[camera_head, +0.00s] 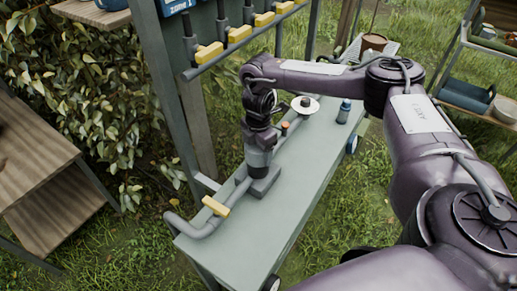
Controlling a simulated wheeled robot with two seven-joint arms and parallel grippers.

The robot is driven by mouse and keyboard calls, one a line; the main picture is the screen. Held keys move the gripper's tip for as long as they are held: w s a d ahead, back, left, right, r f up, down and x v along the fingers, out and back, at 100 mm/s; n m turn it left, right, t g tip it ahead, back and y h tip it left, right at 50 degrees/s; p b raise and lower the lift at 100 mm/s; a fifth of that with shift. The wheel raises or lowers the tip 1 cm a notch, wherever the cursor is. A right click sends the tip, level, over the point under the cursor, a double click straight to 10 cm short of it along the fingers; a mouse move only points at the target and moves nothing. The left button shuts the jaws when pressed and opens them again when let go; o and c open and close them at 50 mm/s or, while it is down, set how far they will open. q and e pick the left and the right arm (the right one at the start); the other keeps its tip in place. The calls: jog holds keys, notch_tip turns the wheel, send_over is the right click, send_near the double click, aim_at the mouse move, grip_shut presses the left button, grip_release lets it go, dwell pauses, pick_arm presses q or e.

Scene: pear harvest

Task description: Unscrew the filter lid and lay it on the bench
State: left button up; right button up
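The grey bench (235,247) runs diagonally through the middle of the view. The filter (259,157) looks like an upright grey cylinder on a dark block, in line with a grey pipe on the bench. My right gripper (261,138) points down directly over the top of the filter, at or very near it. The gripper hides the filter lid, and I cannot tell whether its fingers are closed on it. My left gripper is not in view.
The grey pipe (191,230) has a yellow handle (216,206). A white disc (305,106) and a blue bottle (344,111) are farther back. A post (166,90) and yellow valves (209,54) stand behind. The bench's near end is clear.

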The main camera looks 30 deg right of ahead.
jog(key=c, duration=0.3)
jog(key=n, duration=0.5)
jog(key=shift+n, duration=0.4)
jog(key=shift+c, duration=0.2)
jog(key=n, duration=0.4)
jog(key=shift+f, duration=0.1)
jog(key=n, duration=0.5)
jog(key=shift+b, duration=0.35)
jog(key=shift+r+p, duration=0.35)
